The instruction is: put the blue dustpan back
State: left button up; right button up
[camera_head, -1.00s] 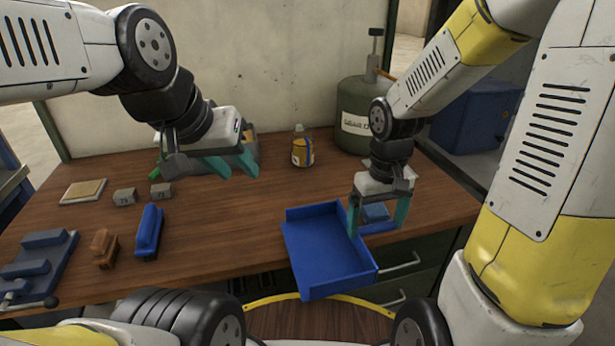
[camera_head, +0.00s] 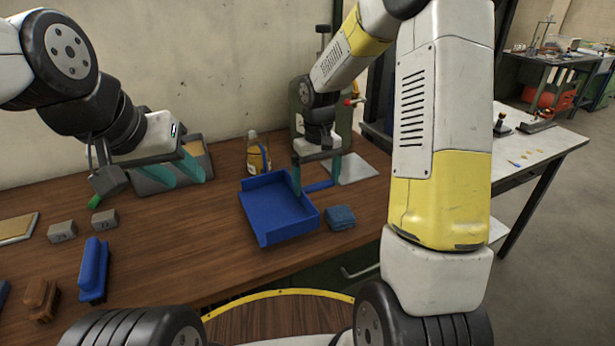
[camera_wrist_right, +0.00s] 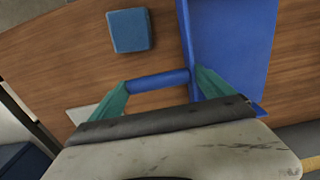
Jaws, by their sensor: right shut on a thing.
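The blue dustpan (camera_head: 280,212) is at the right part of the wooden bench, its open tray facing up. It also shows in the right wrist view (camera_wrist_right: 232,45). My right gripper (camera_head: 316,182) is shut on its blue handle (camera_wrist_right: 158,81), which lies between the teal fingers. I cannot tell whether the pan touches the bench top. My left gripper (camera_head: 178,174) is open and empty, in front of a grey bin (camera_head: 197,150) at the back left.
A pale plate (camera_head: 358,168) lies at back right. A blue brush (camera_head: 93,270) and grey blocks (camera_head: 62,231) are left. The bench's front middle is clear.

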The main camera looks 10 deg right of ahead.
jog(key=shift+w, duration=0.5)
jog(key=shift+w+f, duration=0.25)
jog(key=shift+f, duration=1.65)
jog(key=o, duration=1.5)
jog(key=shift+f, duration=0.1)
jog(key=shift+c, duration=0.2)
